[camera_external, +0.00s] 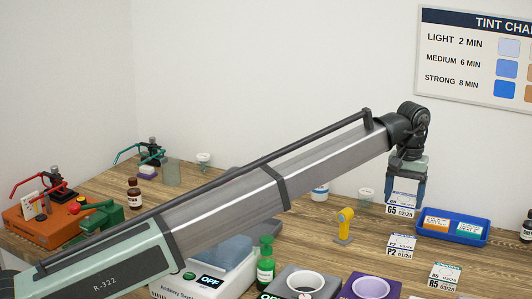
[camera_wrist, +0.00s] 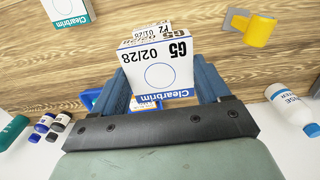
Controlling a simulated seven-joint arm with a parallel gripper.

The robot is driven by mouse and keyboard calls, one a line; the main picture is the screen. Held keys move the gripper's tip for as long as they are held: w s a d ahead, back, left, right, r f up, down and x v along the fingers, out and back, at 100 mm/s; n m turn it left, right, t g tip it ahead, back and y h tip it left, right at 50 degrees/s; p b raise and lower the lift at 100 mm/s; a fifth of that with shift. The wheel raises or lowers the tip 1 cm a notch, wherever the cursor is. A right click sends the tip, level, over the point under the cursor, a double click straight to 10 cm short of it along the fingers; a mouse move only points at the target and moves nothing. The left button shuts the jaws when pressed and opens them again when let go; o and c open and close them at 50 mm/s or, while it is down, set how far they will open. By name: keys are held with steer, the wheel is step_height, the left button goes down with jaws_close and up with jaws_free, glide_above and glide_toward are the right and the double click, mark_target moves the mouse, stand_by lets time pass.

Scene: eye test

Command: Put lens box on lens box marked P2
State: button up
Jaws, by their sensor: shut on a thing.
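My gripper (camera_external: 405,190) is shut on a white lens box marked G5 02/28 (camera_external: 401,211). The wrist view shows this box (camera_wrist: 162,72) between the two blue fingers, with a blue Clearbrim band. The lens box marked P2 (camera_external: 401,248) sits on the wooden table, lower in the external view than the held box, with a visible gap between them. In the wrist view the P2 box (camera_wrist: 152,31) shows only in part behind the held box. Its lower part is hidden there.
A box marked R5 (camera_external: 445,276) stands right of P2. A blue tray (camera_external: 453,239) with an orange and a teal box is to the right. A yellow device (camera_external: 344,225) stands to the left.

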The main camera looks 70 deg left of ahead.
mark_target(405, 196)
steer(key=shift+w+a+r, duration=0.15)
steer(key=shift+w+r, duration=0.05)
steer(key=shift+w, duration=0.65)
steer(key=shift+f, duration=0.15)
step_height(405, 196, down, 10)
steer(key=shift+r, duration=0.15)
steer(key=o, duration=1)
step_height(405, 196, up, 12)
steer(key=shift+r, duration=0.1)
